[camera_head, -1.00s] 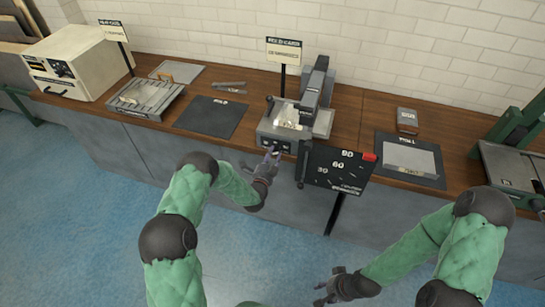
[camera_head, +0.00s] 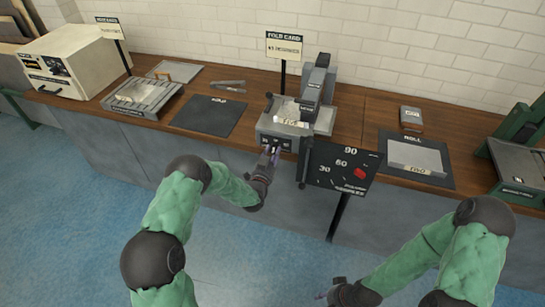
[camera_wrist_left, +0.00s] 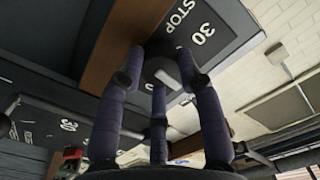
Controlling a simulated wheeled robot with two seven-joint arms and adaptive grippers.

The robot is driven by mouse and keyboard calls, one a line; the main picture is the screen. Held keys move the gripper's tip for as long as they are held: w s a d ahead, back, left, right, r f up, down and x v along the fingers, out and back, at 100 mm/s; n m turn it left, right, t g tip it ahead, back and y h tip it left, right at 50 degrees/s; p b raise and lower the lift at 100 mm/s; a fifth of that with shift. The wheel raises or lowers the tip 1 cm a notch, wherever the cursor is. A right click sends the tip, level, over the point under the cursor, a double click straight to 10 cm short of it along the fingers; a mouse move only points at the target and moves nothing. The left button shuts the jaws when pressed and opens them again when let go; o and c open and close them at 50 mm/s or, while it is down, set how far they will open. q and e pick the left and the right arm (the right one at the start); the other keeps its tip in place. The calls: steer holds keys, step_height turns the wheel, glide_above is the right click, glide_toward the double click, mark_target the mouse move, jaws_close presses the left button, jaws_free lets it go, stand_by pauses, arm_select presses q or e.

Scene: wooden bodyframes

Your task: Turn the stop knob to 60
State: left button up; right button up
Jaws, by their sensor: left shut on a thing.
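The stop knob (camera_wrist_left: 160,48) is a dark round knob on the dark front panel marked STOP and 30 in the left wrist view. My left gripper (camera_wrist_left: 161,68) has its purple fingers shut around the knob, hiding much of it and any pointer. In the head view, my left gripper (camera_head: 271,154) is at the front panel of the grey machine (camera_head: 290,120) on the bench. The knob itself is too small and covered to read there. My right gripper (camera_head: 328,295) is low in the head view, away from the bench, and mostly hidden by its wrist.
A black board (camera_head: 330,178) marked 90, 60 and 30, with a red piece, stands right of the machine, close to my left gripper. A dark mat with a pale block (camera_head: 415,159) lies farther right.

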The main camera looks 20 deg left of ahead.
arm_select(q)
steer(key=shift+a+n+b, duration=0.1)
steer(key=shift+n+b, duration=0.2)
steer(key=shift+n, duration=0.4)
steer(key=o, duration=1.1)
steer(key=shift+f, duration=0.1)
steer(key=shift+o, duration=0.2)
steer(key=s, duration=1.2)
steer(key=shift+a, duration=0.15)
